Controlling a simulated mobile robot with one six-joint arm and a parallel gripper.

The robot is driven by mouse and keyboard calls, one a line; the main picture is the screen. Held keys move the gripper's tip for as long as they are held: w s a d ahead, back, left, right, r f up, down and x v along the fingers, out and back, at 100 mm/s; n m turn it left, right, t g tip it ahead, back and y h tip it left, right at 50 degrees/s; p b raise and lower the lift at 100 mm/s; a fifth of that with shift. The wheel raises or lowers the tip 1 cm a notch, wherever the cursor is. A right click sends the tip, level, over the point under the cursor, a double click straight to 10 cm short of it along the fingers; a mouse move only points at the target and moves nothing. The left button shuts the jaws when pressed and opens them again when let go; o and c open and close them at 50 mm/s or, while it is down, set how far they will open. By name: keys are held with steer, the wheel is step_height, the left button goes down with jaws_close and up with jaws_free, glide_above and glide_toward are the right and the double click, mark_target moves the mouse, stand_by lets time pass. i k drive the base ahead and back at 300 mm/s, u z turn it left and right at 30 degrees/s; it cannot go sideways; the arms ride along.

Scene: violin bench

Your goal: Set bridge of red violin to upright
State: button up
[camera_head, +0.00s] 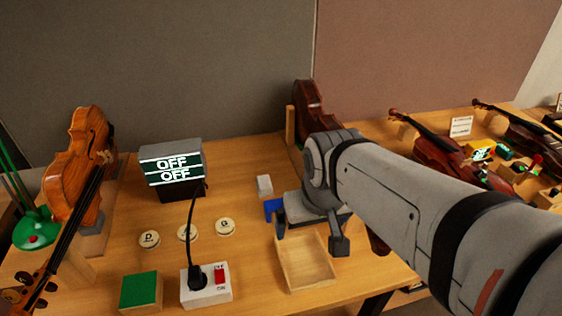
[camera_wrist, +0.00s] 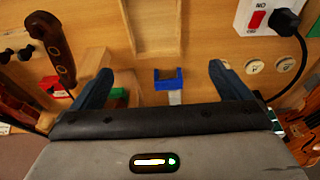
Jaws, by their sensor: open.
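A red-brown violin (camera_head: 440,155) lies at the right, behind my arm. A darker red-brown violin (camera_head: 312,108) stands against a wooden support at the back centre, its lower part hidden by my arm. I cannot tell for sure which is the red violin, and I cannot make out a bridge on either. A brown pegbox (camera_wrist: 52,42) shows at the upper left of the wrist view; its violin's body is not clear. My gripper (camera_head: 310,236) is open and empty above the bench, by the open wooden tray (camera_head: 282,272). Its spread fingers show in the wrist view (camera_wrist: 161,72).
A blue notched block (camera_head: 274,206) and a white block (camera_head: 264,185) sit left of my gripper. An orange violin (camera_head: 80,150), an OFF display (camera_head: 190,150), round buttons (camera_head: 149,239), a corded switch box (camera_head: 206,293) and a green pad (camera_head: 140,291) occupy the left.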

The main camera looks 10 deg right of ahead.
mark_target(465, 163)
steer(key=u, duration=0.2)
steer(key=k, duration=1.35)
steer(key=z, duration=1.15)
steer(key=i, duration=1)
steer(key=z, duration=0.05)
